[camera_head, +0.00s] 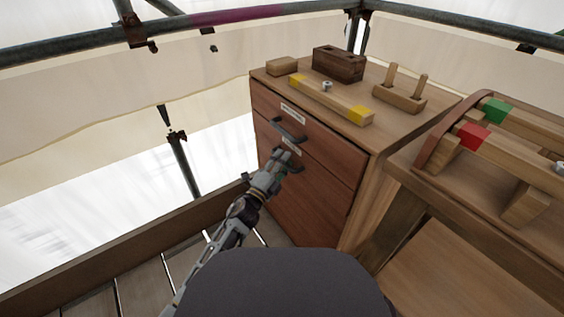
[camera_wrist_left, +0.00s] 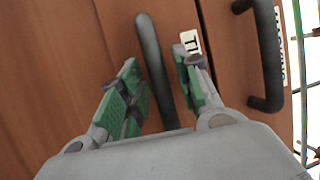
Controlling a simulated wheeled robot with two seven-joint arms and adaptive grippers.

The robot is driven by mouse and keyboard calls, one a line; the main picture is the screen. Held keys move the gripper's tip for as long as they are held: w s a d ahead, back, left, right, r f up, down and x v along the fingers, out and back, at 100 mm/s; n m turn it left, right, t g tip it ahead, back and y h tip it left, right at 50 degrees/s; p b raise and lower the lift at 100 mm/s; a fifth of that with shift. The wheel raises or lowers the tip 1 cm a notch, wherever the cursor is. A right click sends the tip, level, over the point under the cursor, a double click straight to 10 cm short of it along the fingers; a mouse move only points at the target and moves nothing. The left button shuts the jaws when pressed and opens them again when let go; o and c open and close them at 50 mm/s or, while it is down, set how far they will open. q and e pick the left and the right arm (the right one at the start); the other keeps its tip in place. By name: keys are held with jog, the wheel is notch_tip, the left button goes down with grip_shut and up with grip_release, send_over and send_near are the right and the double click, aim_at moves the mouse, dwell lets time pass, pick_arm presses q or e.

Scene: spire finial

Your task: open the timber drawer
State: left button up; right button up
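The timber drawer (camera_head: 312,200) is the lower brown front of the wooden cabinet and looks closed. Its label shows only "TI" in the left wrist view (camera_wrist_left: 190,42); the rest is hidden by a finger. Its dark bar handle (camera_wrist_left: 154,65) runs between the two green-padded fingers of my left gripper (camera_wrist_left: 160,88). The fingers are open, one on each side of the handle, with gaps visible. In the head view my left gripper (camera_head: 284,162) is at the lower drawer front and covers much of the handle. My right gripper is not in view.
The upper drawer's handle (camera_head: 287,130) sits just above my left gripper. The cabinet top (camera_head: 387,73) carries a yellow-ended wooden bar (camera_head: 330,98), a dark wooden box (camera_head: 338,64) and a pegged block (camera_head: 400,95). A workbench (camera_head: 480,190) stands close at the right.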

pick_arm(q)
grip_shut()
jog(key=shift+s+a, duration=0.1)
jog(key=shift+a, duration=0.05)
jog(key=s+a+p, duration=0.4)
jog(key=s+a, duration=0.4)
jog(key=a, duration=0.4)
jog(key=s+a+p, duration=0.4)
jog(key=s+a, duration=0.5)
jog(key=a, duration=0.3)
jog(key=shift+s+p, duration=0.25)
jog(key=shift+p, duration=0.1)
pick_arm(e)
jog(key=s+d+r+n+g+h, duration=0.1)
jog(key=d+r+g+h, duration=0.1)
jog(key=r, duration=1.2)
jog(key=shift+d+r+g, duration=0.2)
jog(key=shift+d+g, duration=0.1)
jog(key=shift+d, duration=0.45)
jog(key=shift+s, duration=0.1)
pick_arm(q)
jog(key=shift+o, duration=1.1)
grip_release()
jog(key=shift+s+a, duration=0.1)
